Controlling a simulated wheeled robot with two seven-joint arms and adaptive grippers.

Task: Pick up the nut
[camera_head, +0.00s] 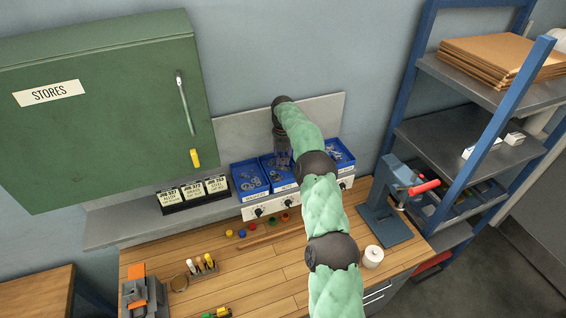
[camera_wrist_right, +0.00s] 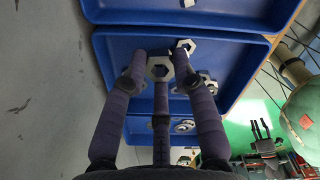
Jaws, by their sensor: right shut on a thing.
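My right gripper (camera_head: 283,157) reaches down at the middle blue bin (camera_head: 279,184) on the back shelf. In the right wrist view its dark fingers (camera_wrist_right: 160,72) are closed around a pale grey hex nut (camera_wrist_right: 159,66). The fingers partly cover the nut. Behind them is the blue bin (camera_wrist_right: 228,62), where another nut (camera_wrist_right: 186,46) and more small metal parts (camera_wrist_right: 207,82) show. I cannot tell whether the held nut is clear of the bin floor.
A left blue bin (camera_head: 249,179) and a right blue bin (camera_head: 340,154) flank the middle one. Job boxes (camera_head: 193,192) stand to the left, below a green cabinet (camera_head: 110,110). A blue press (camera_head: 391,200) and a white roll (camera_head: 373,256) stand at the right of the wooden bench.

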